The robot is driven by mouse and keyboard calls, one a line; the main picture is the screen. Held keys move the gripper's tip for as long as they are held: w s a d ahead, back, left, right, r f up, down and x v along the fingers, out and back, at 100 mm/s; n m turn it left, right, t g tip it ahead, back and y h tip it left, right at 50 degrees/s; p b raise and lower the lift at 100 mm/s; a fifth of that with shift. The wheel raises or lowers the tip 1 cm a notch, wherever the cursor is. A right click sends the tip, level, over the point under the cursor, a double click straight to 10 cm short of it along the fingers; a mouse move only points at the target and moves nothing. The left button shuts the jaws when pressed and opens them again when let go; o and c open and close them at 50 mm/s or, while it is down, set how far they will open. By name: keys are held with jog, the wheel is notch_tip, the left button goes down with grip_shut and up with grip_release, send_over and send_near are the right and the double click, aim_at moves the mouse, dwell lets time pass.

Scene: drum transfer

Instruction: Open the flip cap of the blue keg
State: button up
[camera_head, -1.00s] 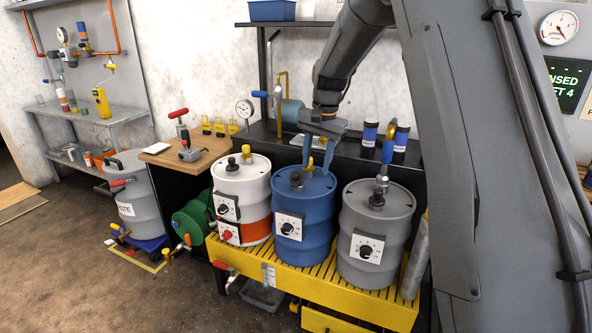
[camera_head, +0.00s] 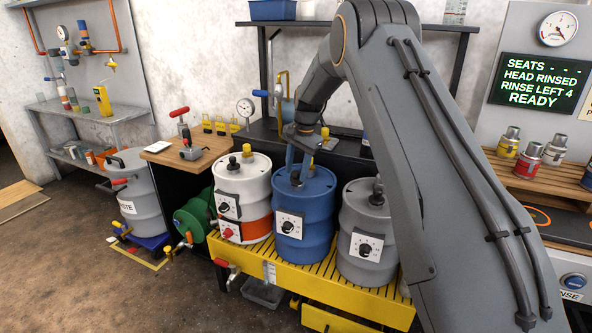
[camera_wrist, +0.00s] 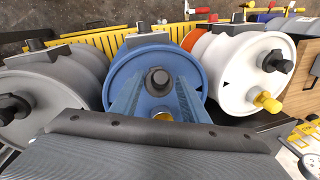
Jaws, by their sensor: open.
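The blue keg (camera_head: 318,205) stands upright in the middle of a row of three, with a white dial plate on its front. In the wrist view its blue lid (camera_wrist: 134,68) carries a dark round fitting (camera_wrist: 158,80) and a yellow cap (camera_wrist: 163,116), partly hidden by my gripper. My gripper (camera_head: 296,172) points down over the keg's lid, with its blue fingers apart. In the wrist view my gripper (camera_wrist: 157,95) has one finger on each side of the fittings. I cannot tell whether the fingers touch the lid.
A white and orange keg (camera_head: 255,190) stands left of the blue keg and a grey keg (camera_head: 352,215) right, both close by. All stand on a yellow slatted rack (camera_head: 300,277). A dark bench (camera_head: 345,155) runs behind them. A lit sign (camera_head: 540,82) reads "READY".

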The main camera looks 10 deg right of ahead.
jog(key=shift+f, duration=0.25)
jog(key=shift+c, duration=0.2)
grip_shut()
